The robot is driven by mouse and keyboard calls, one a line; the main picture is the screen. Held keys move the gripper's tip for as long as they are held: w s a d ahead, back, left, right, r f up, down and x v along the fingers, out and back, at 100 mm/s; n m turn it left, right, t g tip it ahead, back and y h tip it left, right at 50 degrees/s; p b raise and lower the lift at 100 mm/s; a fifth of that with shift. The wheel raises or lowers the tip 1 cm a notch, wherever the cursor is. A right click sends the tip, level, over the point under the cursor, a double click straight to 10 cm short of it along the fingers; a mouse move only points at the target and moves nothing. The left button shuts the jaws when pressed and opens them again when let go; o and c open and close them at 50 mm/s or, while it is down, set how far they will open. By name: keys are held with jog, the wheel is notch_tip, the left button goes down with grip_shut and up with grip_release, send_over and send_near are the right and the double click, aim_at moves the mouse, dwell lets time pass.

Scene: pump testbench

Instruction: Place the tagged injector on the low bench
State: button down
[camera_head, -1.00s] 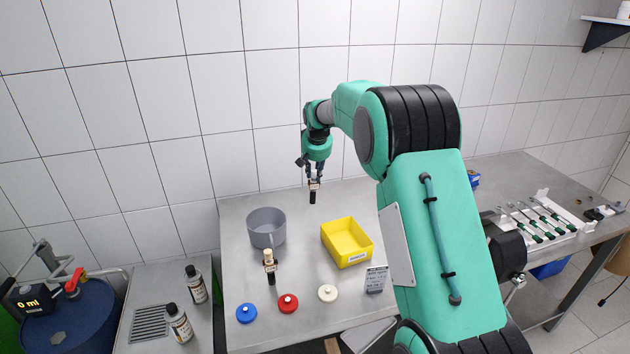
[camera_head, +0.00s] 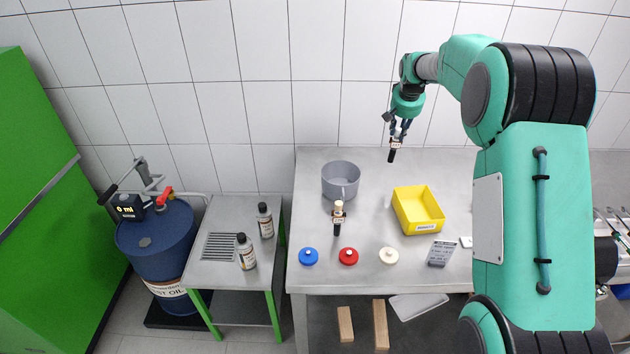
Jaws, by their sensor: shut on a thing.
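My gripper (camera_head: 398,134) is shut on a dark injector (camera_head: 392,155) with a small pale tag at its upper part. It holds the injector upright in the air above the back of the main bench (camera_head: 450,165), behind the yellow bin. A second injector (camera_head: 337,228), dark below and cream on top with a pale band, stands upright on the main bench near the grey pot. The low bench (camera_head: 203,280) stands to the left, with green legs, a grey top and a slotted grille (camera_head: 219,246).
Two bottles (camera_head: 265,220) (camera_head: 247,252) stand on the low bench's right part. A grey pot (camera_head: 341,180), a yellow bin (camera_head: 418,210), blue, red and cream caps (camera_head: 308,257) and a sign (camera_head: 441,252) are on the main bench. A blue oil drum (camera_head: 157,245) stands left.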

jog(key=shift+r, duration=0.1)
jog(key=shift+r, duration=2.4)
jog(key=shift+a, duration=0.35)
jog(key=a+n+y, duration=0.1)
jog(key=a+n, duration=0.2)
jog(key=a, duration=1.5)
jog(key=s+a+n+y+b, duration=0.15)
jog(key=s+a, duration=0.25)
jog(key=a, duration=0.9)
jog(key=s+a+n, duration=0.3)
jog(key=a, duration=1.1)
jog(key=s+a+n+y, duration=0.15)
jog(key=s+a, duration=0.25)
jog(key=a, duration=0.9)
notch_tip(320, 180, down, 33)
jog(key=shift+n+h, duration=0.4)
